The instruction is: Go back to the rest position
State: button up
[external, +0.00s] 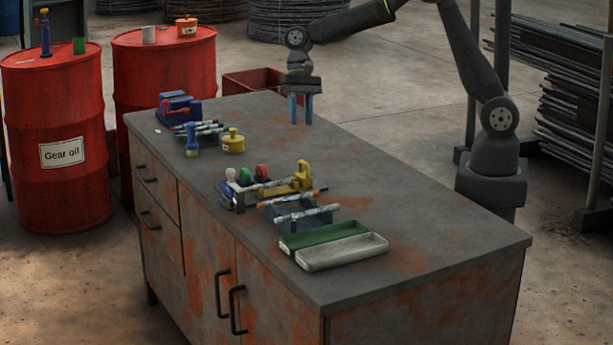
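My gripper (300,112) hangs over the far side of the rusty workbench (420,215), fingers pointing down. Its two blue fingers are apart, with nothing visible between them. My arm reaches in from the right, its base beside the bench. No object touches the gripper. How high the fingertips are above the bench top is hard to tell.
On the bench are a blue vise-like device (180,106), a yellow pot (233,143), a yellow fixture (301,178), a grey rack (297,215) with rods, a green tray (322,236) and a white tray (342,252). Red drums (57,180) stand left. The bench's right end is clear.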

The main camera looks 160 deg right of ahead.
jog(key=s+r+h, duration=0.3)
jog(key=s+r, duration=0.1)
jog(key=r, duration=1)
jog(key=x, duration=0.7)
jog(key=shift+w+f, duration=0.2)
jog(key=shift+f, duration=0.05)
jog(key=shift+o, duration=0.2)
jog(key=o, duration=1.5)
jog(key=v, duration=0.7)
jog(key=shift+s+r, duration=0.15)
jog(key=shift+s, duration=0.2)
jog(key=shift+c, duration=0.2)
jog(key=a+x, duration=0.1)
jog(key=x, duration=0.8)
jog(key=shift+w+d+f, duration=0.25)
jog(key=shift+d+f, duration=0.05)
jog(key=shift+f, duration=0.05)
jog(key=d+v, duration=0.1)
jog(key=v, duration=0.9)
jog(key=shift+a, duration=0.35)
jog(key=shift+s, duration=0.1)
